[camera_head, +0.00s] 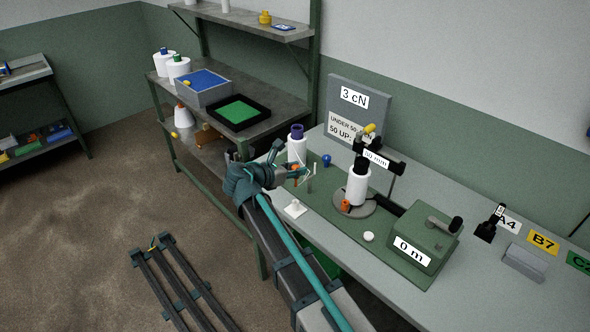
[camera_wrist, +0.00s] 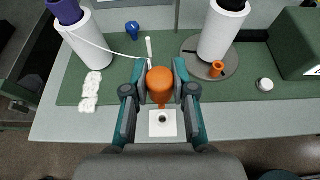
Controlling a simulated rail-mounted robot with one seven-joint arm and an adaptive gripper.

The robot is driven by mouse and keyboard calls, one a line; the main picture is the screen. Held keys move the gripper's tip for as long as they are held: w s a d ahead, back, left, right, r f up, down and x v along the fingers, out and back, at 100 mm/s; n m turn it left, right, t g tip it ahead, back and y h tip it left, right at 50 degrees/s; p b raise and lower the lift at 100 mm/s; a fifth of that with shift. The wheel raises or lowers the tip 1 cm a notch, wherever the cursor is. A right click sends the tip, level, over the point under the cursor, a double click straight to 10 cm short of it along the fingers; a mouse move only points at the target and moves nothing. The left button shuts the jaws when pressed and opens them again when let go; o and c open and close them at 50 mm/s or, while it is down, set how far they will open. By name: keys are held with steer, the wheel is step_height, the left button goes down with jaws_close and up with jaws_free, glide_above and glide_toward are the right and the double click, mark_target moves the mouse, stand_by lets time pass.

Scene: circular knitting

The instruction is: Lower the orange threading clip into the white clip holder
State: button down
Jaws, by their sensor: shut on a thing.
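The orange threading clip (camera_wrist: 159,83) is between the two fingertips of my gripper (camera_wrist: 159,90), which is shut on it. In the wrist view the white clip holder (camera_wrist: 154,131), a square plate with a dark round hole, shows just below the clip in the picture. The clip's narrow end points toward the hole and looks clear of it. In the head view my gripper (camera_head: 299,175) is above and behind the holder (camera_head: 295,209). There the clip is mostly hidden by the fingers.
A purple-topped white cone (camera_wrist: 87,40) with a thread stands left, and another white cone (camera_wrist: 222,32) stands right with an orange piece (camera_wrist: 217,68) at its base. A blue knob (camera_wrist: 132,30) is behind the clip. A green box (camera_head: 417,240) is further right.

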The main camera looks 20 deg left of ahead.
steer(key=shift+r+p, duration=0.1)
steer(key=shift+p, duration=0.3)
steer(key=shift+f+b, duration=0.95)
steer(key=shift+f, duration=2.05)
steer(key=shift+f+p, duration=0.95)
steer(key=shift+f, duration=1.7)
stand_by(1.9)
